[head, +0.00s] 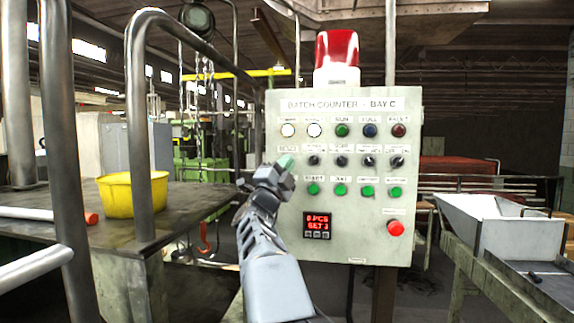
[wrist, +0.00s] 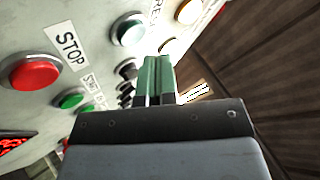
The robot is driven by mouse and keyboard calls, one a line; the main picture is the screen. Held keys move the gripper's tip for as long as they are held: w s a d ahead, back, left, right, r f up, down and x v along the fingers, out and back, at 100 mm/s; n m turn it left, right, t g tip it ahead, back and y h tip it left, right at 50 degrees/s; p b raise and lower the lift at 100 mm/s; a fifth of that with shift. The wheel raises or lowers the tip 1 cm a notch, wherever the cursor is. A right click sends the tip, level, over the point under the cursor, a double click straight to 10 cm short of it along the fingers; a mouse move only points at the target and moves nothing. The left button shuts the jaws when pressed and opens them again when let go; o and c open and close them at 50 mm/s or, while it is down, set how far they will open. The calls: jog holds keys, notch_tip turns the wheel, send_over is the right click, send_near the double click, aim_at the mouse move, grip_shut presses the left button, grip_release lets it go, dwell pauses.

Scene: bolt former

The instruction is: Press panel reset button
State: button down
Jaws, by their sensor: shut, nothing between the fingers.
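The panel (head: 350,105) is a pale upright box marked "BATCH COUNTER - BAY C". In the wrist view a pale bluish round button (wrist: 128,30), next to a partly cut-off label beginning "RE", stands above and left of my gripper's green fingertips (wrist: 157,62). The fingers are shut together and empty, pointing toward the panel. I cannot tell whether they touch it.
The panel carries lamps, black knobs, green buttons, a red display (head: 317,224) and a red button (head: 395,228); a red button (wrist: 30,70) beside "STOP" shows in the wrist view. Metal railings and a yellow bowl (head: 132,194) are left. A metal chute (head: 500,222) is right.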

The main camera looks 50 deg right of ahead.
jog(key=shift+s+a+b, duration=0.4)
jog(key=shift+a+b, duration=0.1)
jog(key=shift+a, duration=0.2)
jog(key=shift+s+a+b, duration=0.45)
jog(key=shift+a, duration=0.2)
jog(key=shift+s+a+b, duration=0.4)
jog(key=shift+a+b, duration=0.1)
jog(key=shift+a, duration=0.2)
